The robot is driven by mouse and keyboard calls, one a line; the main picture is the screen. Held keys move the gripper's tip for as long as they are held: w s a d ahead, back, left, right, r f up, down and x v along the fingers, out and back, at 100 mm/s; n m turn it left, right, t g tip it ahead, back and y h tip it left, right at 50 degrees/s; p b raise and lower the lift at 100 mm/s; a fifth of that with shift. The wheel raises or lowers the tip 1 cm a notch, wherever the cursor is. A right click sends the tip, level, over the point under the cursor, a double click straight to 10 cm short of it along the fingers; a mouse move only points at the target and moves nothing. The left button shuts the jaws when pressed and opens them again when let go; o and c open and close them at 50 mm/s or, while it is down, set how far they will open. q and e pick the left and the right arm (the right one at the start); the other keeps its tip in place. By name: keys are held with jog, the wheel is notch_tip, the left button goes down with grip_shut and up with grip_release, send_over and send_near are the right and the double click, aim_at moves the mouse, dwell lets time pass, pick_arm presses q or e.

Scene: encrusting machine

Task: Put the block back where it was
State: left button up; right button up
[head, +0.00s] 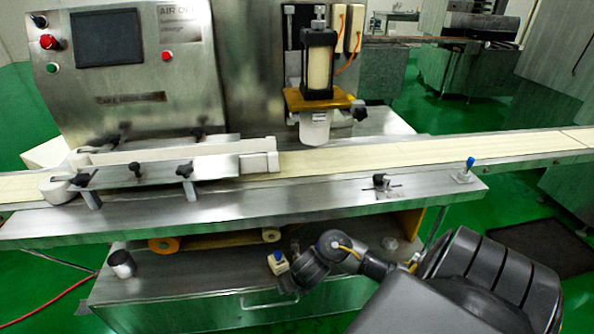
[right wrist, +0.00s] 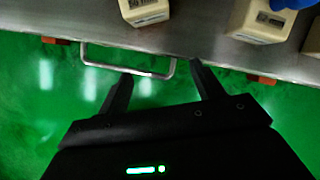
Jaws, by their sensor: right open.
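In the right wrist view, a cream block with a dark label (right wrist: 145,10) sits near the metal edge at the top, cut off by the frame. A second labelled cream block (right wrist: 258,22) is to its right, with a blue part at its top right. Part of a third cream block (right wrist: 313,40) shows at the right edge. My right gripper (right wrist: 158,70) is open and empty, its fingers below the first two blocks in the picture. In the head view, a small cream block with blue on it (head: 279,265) is beside my right wrist. Which block the task means cannot be told. My left gripper is out of view.
The steel encrusting machine (head: 140,60) stands behind a cream conveyor belt (head: 400,150). A steel ledge (head: 330,196) overhangs the lower shelf (head: 200,280). A metal handle (right wrist: 130,70) juts out below the shelf edge.

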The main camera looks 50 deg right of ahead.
jog(key=s+a+f+m, duration=0.1)
jog(key=s+a+m, duration=0.3)
jog(key=m, duration=0.6)
jog(key=s+a+f+m+g+y, duration=0.1)
jog(key=s+a+m, duration=0.3)
jog(key=m, duration=0.6)
jog(key=s+a+f+m, duration=0.3)
jog(key=s+m, duration=0.3)
jog(key=m, duration=0.5)
jog(key=shift+s+a+g, duration=0.3)
jog(key=shift+s+a, duration=0.05)
jog(key=shift+a, duration=0.1)
